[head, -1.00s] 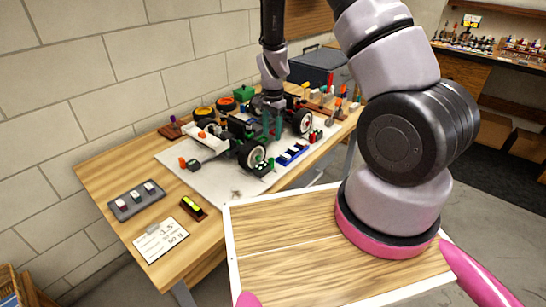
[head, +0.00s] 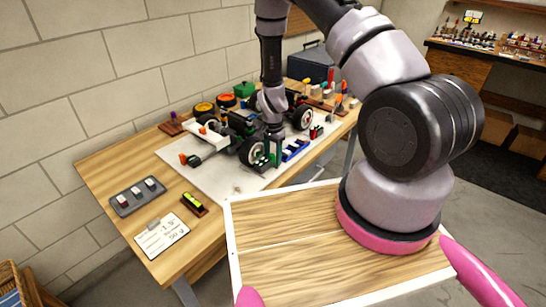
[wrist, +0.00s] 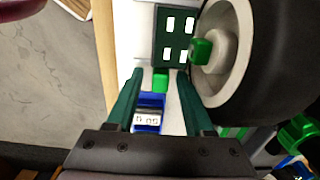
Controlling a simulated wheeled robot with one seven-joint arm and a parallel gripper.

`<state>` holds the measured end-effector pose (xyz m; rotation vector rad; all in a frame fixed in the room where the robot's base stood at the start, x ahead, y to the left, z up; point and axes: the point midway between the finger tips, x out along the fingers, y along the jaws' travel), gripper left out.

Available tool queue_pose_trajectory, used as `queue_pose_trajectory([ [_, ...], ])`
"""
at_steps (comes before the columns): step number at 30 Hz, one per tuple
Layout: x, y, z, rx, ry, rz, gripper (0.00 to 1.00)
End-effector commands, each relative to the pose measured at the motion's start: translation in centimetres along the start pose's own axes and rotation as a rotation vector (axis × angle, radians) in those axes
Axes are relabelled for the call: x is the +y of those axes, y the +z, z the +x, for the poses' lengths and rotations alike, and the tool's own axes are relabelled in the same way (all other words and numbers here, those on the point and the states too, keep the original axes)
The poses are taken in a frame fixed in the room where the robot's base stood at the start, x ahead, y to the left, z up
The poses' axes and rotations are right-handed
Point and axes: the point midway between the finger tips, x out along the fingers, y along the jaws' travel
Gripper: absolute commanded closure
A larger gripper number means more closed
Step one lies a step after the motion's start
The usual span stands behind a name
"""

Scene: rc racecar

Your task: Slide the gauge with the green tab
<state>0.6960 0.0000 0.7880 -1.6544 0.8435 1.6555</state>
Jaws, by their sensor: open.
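The green tab (wrist: 160,80) shows in the wrist view between my fingertips. It sits at the end of a blue gauge (wrist: 149,103) with a white marked face, which lies between my fingers on the pale mat. My gripper (wrist: 159,74) is open, with one dark green finger on each side of the tab; I cannot tell whether either touches it. In the head view my gripper (head: 273,150) is low beside the car's near front wheel (head: 250,152). The blue gauge body (head: 295,150) shows just right of the fingers there; the tab is hard to make out.
A dark green plate with white squares (wrist: 175,37) lies just beyond the tab. The wheel with a green nut (wrist: 201,50) stands close to my right finger. The racecar (head: 225,137) fills the mat behind. The table's near-left area holds a grey tray (head: 138,196) and a card (head: 162,236).

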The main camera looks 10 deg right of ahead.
Motion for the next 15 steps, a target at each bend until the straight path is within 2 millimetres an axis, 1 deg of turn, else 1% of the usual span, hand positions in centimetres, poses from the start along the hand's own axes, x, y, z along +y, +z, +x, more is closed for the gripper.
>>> queue_pose_trajectory([
  [6, -0.01, -0.01, 0.0, 0.0, 0.0, 0.0, 0.47],
  [8, 0.0, -0.01, 0.0, 0.0, 0.0, 0.0, 0.7],
  [9, 0.0, -0.01, 0.0, 0.0, 0.0, 0.0, 0.86],
  [10, 0.0, -0.01, -0.01, 0.0, 0.0, 0.0, 0.97],
  [11, 0.0, -0.01, -0.01, 0.0, 0.0, 0.0, 1.0],
  [15, 0.0, -0.01, -0.02, 0.0, 0.0, 0.0, 1.0],
])
